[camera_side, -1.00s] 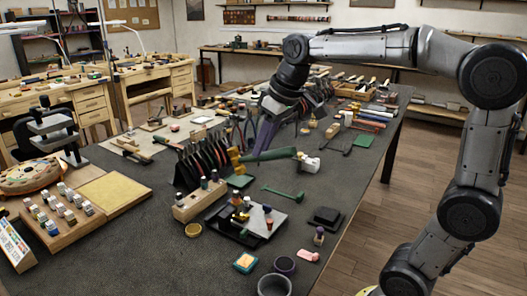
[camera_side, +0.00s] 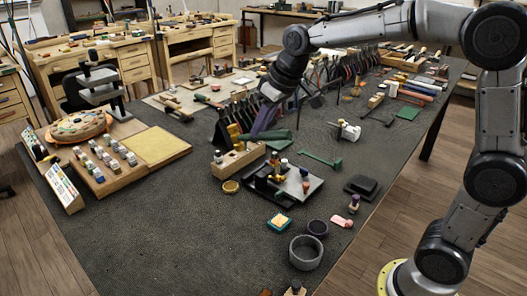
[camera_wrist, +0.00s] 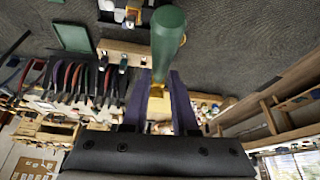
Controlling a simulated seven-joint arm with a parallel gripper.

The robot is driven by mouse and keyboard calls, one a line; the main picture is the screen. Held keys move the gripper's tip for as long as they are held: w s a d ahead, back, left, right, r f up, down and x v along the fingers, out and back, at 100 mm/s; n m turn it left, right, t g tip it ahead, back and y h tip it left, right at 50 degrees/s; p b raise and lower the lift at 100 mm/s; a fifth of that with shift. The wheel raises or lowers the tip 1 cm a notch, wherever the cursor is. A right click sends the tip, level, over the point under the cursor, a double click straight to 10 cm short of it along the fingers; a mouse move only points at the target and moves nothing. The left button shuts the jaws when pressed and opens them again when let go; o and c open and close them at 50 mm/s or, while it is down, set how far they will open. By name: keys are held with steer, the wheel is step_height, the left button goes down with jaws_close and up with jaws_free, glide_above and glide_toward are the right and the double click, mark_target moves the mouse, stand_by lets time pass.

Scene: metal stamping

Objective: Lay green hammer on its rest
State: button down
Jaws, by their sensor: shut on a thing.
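The green hammer has a green handle (camera_side: 268,135) and a brass head (camera_side: 234,133). My gripper (camera_side: 257,133) has purple fingers shut on it. In the side view the handle lies roughly level, pointing right, above the area behind a pale wooden block (camera_side: 239,162). In the wrist view the green handle (camera_wrist: 168,42) points toward the top, and the brass head (camera_wrist: 159,108) shows between the two fingers (camera_wrist: 162,85). I cannot tell which piece is the hammer's rest, or whether the hammer touches anything.
A black tray (camera_side: 292,202) with small bottles stands in front of the hammer. A row of dark-handled tools (camera_side: 226,123) stands close behind. A thin green tool (camera_side: 322,160) and a white device (camera_side: 347,131) lie to the right.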

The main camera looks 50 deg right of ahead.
steer(key=s+d+f+t, duration=0.1)
steer(key=s+d, duration=0.1)
steer(key=d, duration=0.5)
steer(key=s+d+f+t, duration=0.1)
steer(key=s+d+f, duration=0.1)
steer(key=d, duration=0.6)
steer(key=s+d+f+t, duration=0.2)
steer(key=s+d, duration=0.1)
steer(key=d, duration=0.5)
steer(key=shift+f, duration=0.25)
steer(key=shift+s, duration=0.1)
steer(key=shift+f, duration=3.4)
steer(key=shift+f, duration=0.5)
steer(key=c, duration=0.6)
jaws_free()
steer(key=shift+f, duration=0.1)
